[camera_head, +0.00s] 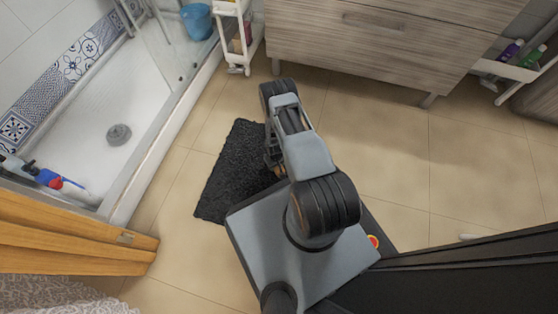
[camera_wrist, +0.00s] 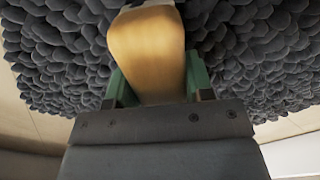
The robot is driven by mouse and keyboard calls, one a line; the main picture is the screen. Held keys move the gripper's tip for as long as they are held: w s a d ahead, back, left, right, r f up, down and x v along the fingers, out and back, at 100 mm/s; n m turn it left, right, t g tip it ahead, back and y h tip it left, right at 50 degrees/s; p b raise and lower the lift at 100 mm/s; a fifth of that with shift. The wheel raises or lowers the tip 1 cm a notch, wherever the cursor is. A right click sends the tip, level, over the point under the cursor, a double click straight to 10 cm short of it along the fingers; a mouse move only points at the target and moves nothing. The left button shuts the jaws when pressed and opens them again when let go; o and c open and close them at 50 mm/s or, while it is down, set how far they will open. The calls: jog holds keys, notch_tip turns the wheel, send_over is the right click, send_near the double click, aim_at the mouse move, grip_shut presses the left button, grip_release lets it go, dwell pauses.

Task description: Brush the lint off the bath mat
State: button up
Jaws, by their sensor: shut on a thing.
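The dark grey bath mat (camera_head: 228,175) lies on the tiled floor in the head view, left of my arm, its right part covered by my arm and base. Its pebbly pile (camera_wrist: 50,55) fills the upper part of the wrist view. My gripper (camera_wrist: 156,85), with green fingers, is shut on a light wooden piece (camera_wrist: 146,50), which looks like the brush's handle. The handle points up the picture over the mat. Bristles are hidden, and I cannot tell whether they touch the pile. No lint can be made out.
A shower tray (camera_head: 85,150) with a raised edge is at the left. A wooden vanity (camera_head: 380,45) stands behind, beside a white cart (camera_head: 228,8). An orange wooden door (camera_head: 70,235) is at lower left. Tiled floor (camera_head: 390,150) is clear at the right.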

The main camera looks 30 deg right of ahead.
jog(key=shift+s+a, duration=0.35)
jog(key=shift+s+a+r, duration=0.15)
jog(key=shift+s+r, duration=0.05)
notch_tip(320, 180, up, 5)
jog(key=shift+r+p, duration=0.15)
jog(key=shift+p, duration=1)
jog(key=shift+r+p, duration=1.65)
jog(key=shift+r, duration=0.5)
